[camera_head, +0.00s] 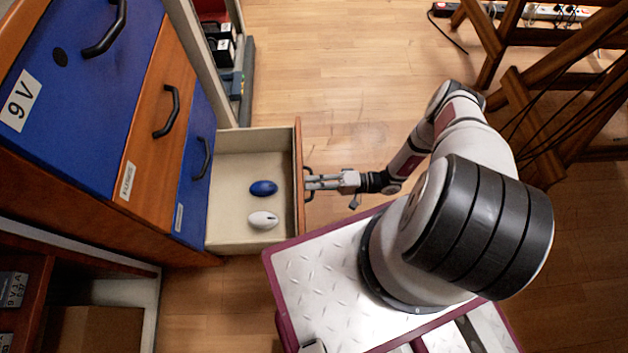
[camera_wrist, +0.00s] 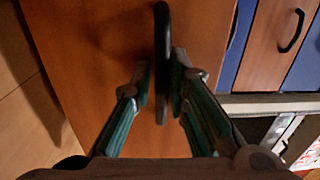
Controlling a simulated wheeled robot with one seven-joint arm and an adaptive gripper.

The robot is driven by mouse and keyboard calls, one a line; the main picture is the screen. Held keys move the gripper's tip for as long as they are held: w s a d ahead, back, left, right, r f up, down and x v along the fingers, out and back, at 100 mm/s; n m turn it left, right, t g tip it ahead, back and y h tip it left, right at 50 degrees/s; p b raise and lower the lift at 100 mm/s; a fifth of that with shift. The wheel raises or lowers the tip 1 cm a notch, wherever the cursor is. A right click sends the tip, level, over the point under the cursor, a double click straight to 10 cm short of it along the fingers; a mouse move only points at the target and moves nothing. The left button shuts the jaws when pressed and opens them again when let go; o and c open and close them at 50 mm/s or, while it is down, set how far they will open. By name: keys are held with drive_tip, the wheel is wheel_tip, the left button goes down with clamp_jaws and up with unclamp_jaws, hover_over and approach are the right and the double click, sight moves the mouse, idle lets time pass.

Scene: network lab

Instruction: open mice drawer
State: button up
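The open drawer (camera_head: 228,160) at the bottom of the cabinet is pulled well out. A blue mouse (camera_head: 263,188) and a white mouse (camera_head: 262,220) lie inside it. Its wooden front (camera_head: 299,150) faces my arm, and it also shows in the wrist view (camera_wrist: 95,50). A dark handle (camera_wrist: 162,45) is on that front. My gripper (camera_head: 312,183) is at the handle, with one finger on each side. In the wrist view, my gripper (camera_wrist: 162,85) appears closed on the handle, with the fingertips close against it. Any label on the drawer front is hidden.
Above the open drawer are closed blue and wooden cabinet fronts (camera_head: 150,130) with dark handles. A shelf unit (camera_head: 30,290) stands at the lower left. Wooden trestle legs (camera_head: 530,110) and cables are at the upper right. The floor (camera_head: 330,70) beyond the drawer is clear.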

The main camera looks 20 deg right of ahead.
drive_tip(key=shift+d, duration=0.1)
drive_tip(key=v, duration=1.1)
drive_tip(key=shift+s+d, duration=0.15)
drive_tip(key=shift+d, duration=0.2)
